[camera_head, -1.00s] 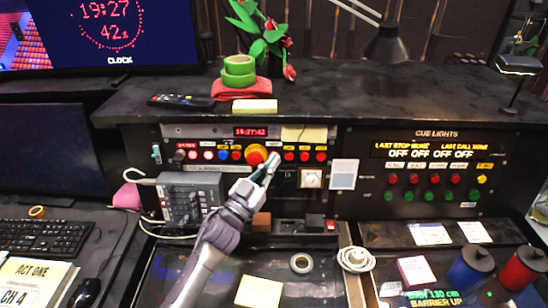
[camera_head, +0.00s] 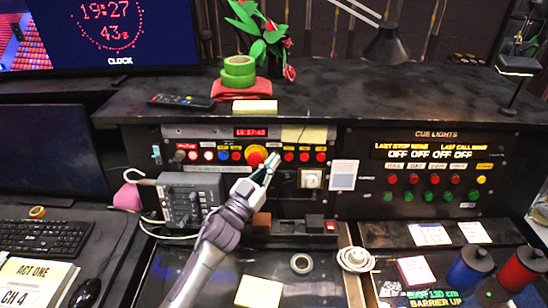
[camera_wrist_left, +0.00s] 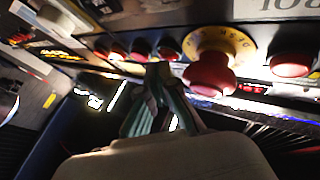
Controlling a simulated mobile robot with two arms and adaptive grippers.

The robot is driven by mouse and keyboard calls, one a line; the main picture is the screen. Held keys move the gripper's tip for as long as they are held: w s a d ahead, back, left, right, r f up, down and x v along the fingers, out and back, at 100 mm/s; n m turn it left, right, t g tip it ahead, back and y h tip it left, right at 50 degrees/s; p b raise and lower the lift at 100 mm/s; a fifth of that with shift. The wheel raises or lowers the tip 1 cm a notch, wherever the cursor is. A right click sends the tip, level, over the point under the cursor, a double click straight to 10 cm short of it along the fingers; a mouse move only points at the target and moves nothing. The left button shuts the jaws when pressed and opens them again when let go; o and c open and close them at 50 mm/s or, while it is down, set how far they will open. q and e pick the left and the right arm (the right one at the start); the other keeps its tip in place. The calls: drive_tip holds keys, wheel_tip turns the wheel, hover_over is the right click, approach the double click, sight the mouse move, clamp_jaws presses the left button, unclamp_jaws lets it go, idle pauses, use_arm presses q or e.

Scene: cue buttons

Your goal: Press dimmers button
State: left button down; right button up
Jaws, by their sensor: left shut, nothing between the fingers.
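A row of buttons runs along the left control panel (camera_head: 345,205). A large red mushroom button (camera_head: 256,154) on a yellow ring sits in its middle; it also shows in the wrist view (camera_wrist_left: 209,76). I cannot read which label says dimmers. My left gripper (camera_head: 270,166) is shut and empty, its green fingertips just right of and below the mushroom button in the head view. In the wrist view the fingertips (camera_wrist_left: 159,72) lie beside it, near small red buttons (camera_wrist_left: 168,49); contact cannot be told. My right gripper is out of view.
The cue lights panel (camera_head: 432,170) with red and green buttons stands to the right. A grey box with cables (camera_head: 187,200) stands left of my arm. A shelf above holds green tape rolls (camera_head: 239,72), a remote (camera_head: 180,101) and a plant (camera_head: 265,30).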

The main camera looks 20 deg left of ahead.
use_arm(q)
drive_tip(key=s+d+p, duration=0.1)
drive_tip(key=s+p, duration=0.1)
drive_tip(key=s, duration=0.3)
drive_tip(key=shift+s+d+r+p, duration=0.35)
drive_tip(key=shift+s+r+p, duration=0.05)
drive_tip(key=shift+f, duration=0.1)
